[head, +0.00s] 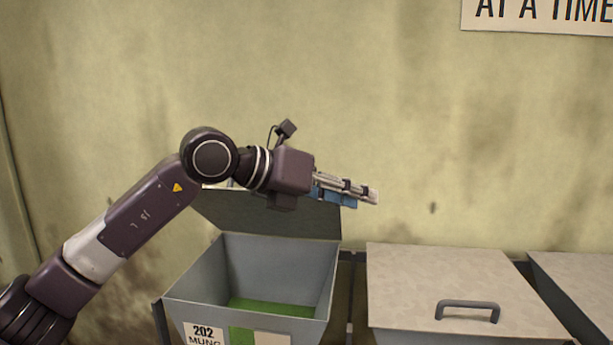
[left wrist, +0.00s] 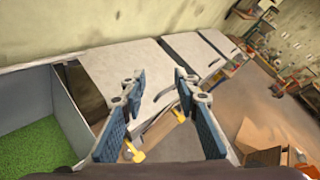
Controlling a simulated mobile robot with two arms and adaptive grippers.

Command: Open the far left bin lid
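The far left bin (head: 318,285) is a grey box with a "202 MUNG" label and green contents (head: 270,307). Its lid (head: 270,215) stands raised at the back, tilted up toward the wall, so the bin is open. My left gripper (head: 371,196) is above the right end of the raised lid and points right. In the left wrist view my left gripper (left wrist: 158,85) has its two blue-padded fingers apart with nothing between them. The bin's green contents (left wrist: 30,150) show at the left of that view. My right gripper is not in view.
A neighbouring bin's closed lid (head: 440,277) with a dark handle (head: 468,306) is to the right. Another closed lid (head: 585,275) is farther right. A stained wall (head: 480,130) stands behind. Cardboard (left wrist: 260,140) lies on the floor.

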